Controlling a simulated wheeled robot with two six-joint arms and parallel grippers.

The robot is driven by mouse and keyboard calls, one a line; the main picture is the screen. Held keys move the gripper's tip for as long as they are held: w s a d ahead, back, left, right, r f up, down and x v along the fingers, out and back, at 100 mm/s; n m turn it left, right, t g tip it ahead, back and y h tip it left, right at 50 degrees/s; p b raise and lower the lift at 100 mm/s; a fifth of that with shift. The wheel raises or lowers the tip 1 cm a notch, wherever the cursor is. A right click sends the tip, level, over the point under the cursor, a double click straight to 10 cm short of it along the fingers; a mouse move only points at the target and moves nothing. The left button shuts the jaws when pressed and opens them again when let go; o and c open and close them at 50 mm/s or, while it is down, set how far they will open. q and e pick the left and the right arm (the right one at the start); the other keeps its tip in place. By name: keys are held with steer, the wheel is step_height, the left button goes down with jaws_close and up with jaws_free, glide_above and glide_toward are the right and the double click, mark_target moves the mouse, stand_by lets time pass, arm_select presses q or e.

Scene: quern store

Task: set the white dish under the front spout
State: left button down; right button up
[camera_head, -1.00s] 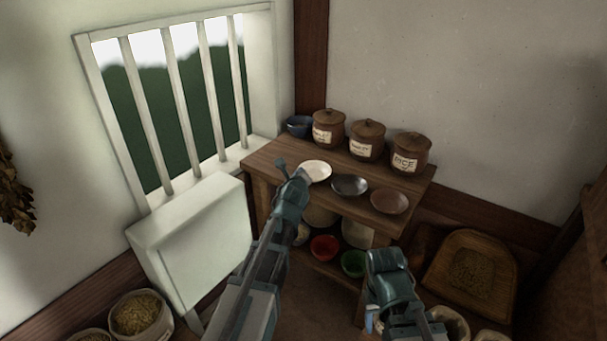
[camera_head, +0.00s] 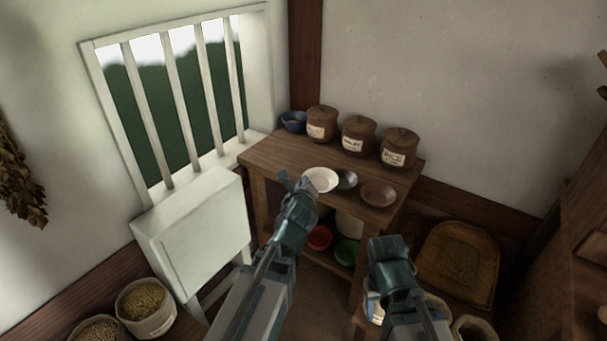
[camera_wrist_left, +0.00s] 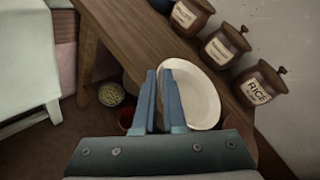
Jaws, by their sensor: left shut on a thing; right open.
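The white dish (camera_head: 324,178) is a shallow round dish at the front of the wooden table, partly covering a dark dish (camera_head: 348,180) in the head view. My left gripper (camera_head: 306,184) is shut on its near left rim. In the left wrist view my left gripper (camera_wrist_left: 158,75) pinches the rim of the white dish (camera_wrist_left: 203,98), which hangs across the table edge and looks raised. My right gripper (camera_head: 388,245) is open and empty, low in front of the table; its fingertips are hard to see. I see no spout in these views.
A brown dish (camera_head: 378,194) lies right of the dark one. Lidded jars (camera_head: 358,136) and a blue bowl (camera_head: 293,121) stand at the back of the wooden table (camera_head: 285,155). Red (camera_head: 319,238) and green (camera_head: 346,252) bowls sit below. A white box (camera_head: 200,235) stands left.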

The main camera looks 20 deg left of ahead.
arm_select(q)
steer(key=shift+s+d+r, duration=0.1)
steer(key=shift+s+d, duration=0.25)
steer(key=shift+s, duration=0.2)
steer(key=shift+s+d, duration=0.3)
steer(key=shift+s, duration=0.2)
arm_select(e)
steer(key=shift+s+d+r, duration=0.15)
steer(key=shift+s+d, duration=0.2)
steer(key=shift+d, duration=0.05)
